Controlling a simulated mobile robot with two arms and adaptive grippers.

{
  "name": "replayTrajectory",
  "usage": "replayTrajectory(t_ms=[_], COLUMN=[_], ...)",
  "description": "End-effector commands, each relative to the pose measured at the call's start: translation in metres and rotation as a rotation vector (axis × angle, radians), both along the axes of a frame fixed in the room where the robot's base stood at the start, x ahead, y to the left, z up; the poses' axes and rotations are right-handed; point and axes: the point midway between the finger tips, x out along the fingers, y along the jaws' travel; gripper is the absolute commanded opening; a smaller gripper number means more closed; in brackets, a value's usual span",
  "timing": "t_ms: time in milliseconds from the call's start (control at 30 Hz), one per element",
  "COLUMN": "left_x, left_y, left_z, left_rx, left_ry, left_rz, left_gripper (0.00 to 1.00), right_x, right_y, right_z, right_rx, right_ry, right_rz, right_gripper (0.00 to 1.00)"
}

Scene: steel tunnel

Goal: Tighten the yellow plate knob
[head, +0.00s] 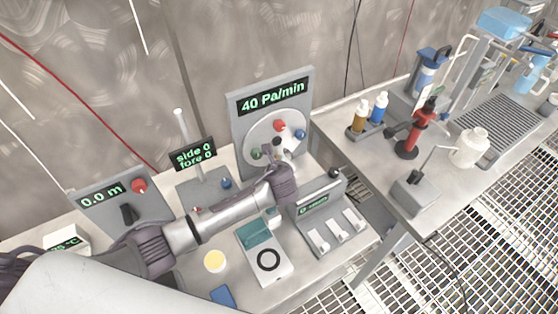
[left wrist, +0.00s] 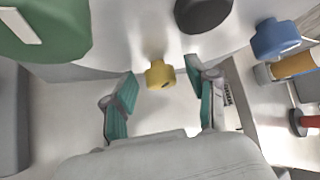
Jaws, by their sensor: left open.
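The yellow knob (left wrist: 160,74) sits at the lower edge of a round pale plate (left wrist: 140,45) in the left wrist view. My left gripper (left wrist: 161,80) is open, its two teal fingers on either side of the knob with a visible gap at each side. In the head view the plate (head: 262,128) is on an upright grey panel reading "40 Pa/min", and my left gripper (head: 277,160) is at its lower part, hiding the yellow knob. A green knob (left wrist: 45,28), a dark knob (left wrist: 204,12) and a blue knob (left wrist: 276,40) are close by. A red knob (head: 280,125) is higher on the plate. My right gripper is not in view.
A low panel with several white switches (head: 334,232) stands right of my left arm. A white device with a black ring (head: 267,261) and a yellow disc (head: 214,261) are in front. Bottles (head: 379,107) and a red stand (head: 420,122) are on the right table.

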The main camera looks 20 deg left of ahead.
Motion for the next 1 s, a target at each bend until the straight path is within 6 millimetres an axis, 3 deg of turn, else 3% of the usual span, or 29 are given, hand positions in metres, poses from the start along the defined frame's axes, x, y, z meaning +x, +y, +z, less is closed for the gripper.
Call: replayTrajectory(t_ms=[100, 467, 733, 1000], left_x=[0.000, 0.000, 0.000, 0.001], left_y=[0.000, 0.000, -0.001, -0.003], left_z=[0.000, 0.000, 0.003, 0.008], left_rx=[0.000, 0.001, 0.024, 0.130], left_ry=[0.000, 0.000, 0.024, 0.133], left_rz=[0.000, -0.001, -0.002, 0.000], left_gripper=[0.58, 0.00, 0.00, 0.00], right_x=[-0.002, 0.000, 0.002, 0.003], right_y=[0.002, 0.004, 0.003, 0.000], right_z=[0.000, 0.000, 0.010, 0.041], right_rx=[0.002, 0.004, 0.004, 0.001], right_ry=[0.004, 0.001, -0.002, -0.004], right_rz=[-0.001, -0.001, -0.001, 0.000], right_gripper=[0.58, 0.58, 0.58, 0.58])
